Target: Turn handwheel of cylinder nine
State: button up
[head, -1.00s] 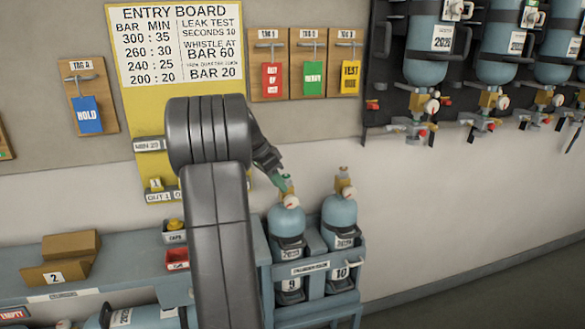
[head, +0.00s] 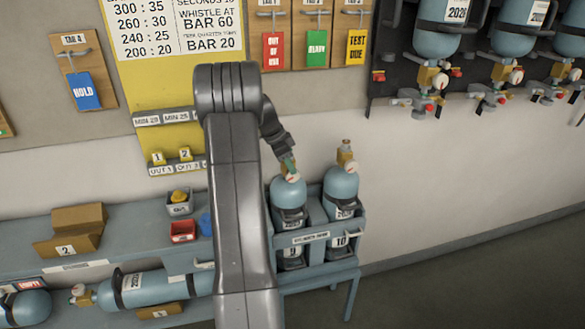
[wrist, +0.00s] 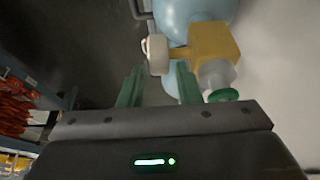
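Cylinder nine (head: 288,192) is a light blue bottle standing upright in the left slot of a blue rack, labelled 9. Its valve top carries a small white round part (head: 293,178). My gripper (head: 289,166) is at this valve, with its green fingers pointing down. In the wrist view my gripper (wrist: 160,68) is open, its fingers apart with nothing clamped between them. The brass valve block (wrist: 213,45) lies ahead and right, with a white knob-like part (wrist: 157,53) ahead of the finger gap. A grey stub with a green disc (wrist: 222,95) sits right of the right finger. I cannot tell which part is the handwheel.
Cylinder ten (head: 341,184) stands close on the right in the same rack (head: 318,236). A bench (head: 130,225) with bins is on the left. More cylinders (head: 499,30) hang on the wall rack at upper right. The floor on the right is clear.

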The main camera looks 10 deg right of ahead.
jog(key=shift+x, duration=1.5)
jog(key=shift+c, duration=0.2)
grip_shut()
jog(key=shift+d+r+p, duration=0.1)
jog(key=shift+p, duration=0.3)
